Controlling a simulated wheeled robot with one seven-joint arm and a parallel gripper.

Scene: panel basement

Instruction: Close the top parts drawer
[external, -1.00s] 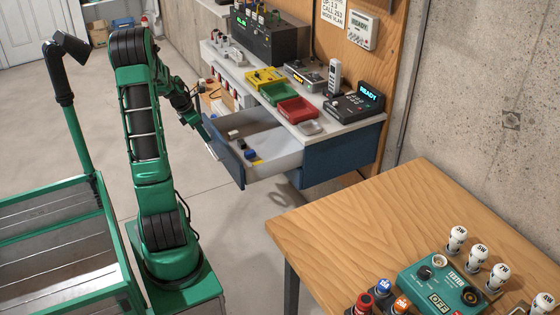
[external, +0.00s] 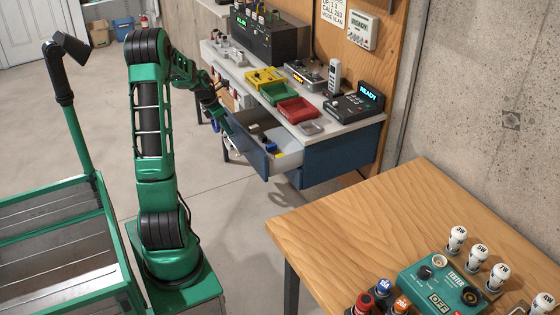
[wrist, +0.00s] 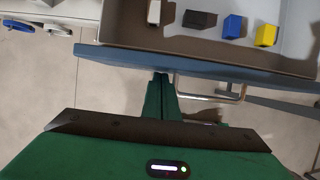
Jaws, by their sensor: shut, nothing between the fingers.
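The top parts drawer (external: 250,151) juts partway out from under the workbench. Its blue front edge (wrist: 215,65) crosses the upper part of the wrist view. Inside lie small white (wrist: 154,12), dark (wrist: 199,19), blue (wrist: 232,26) and yellow (wrist: 266,35) parts. My gripper (external: 227,122) is shut and empty at the outer face of the drawer front. In the wrist view its green fingers (wrist: 161,84) are together and reach that face, apparently touching it. The metal handle (wrist: 232,97) is to the right of the fingers, not held.
A wooden table (external: 350,215) with a tester (external: 440,280) stands in the foreground. Open floor lies before the drawer.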

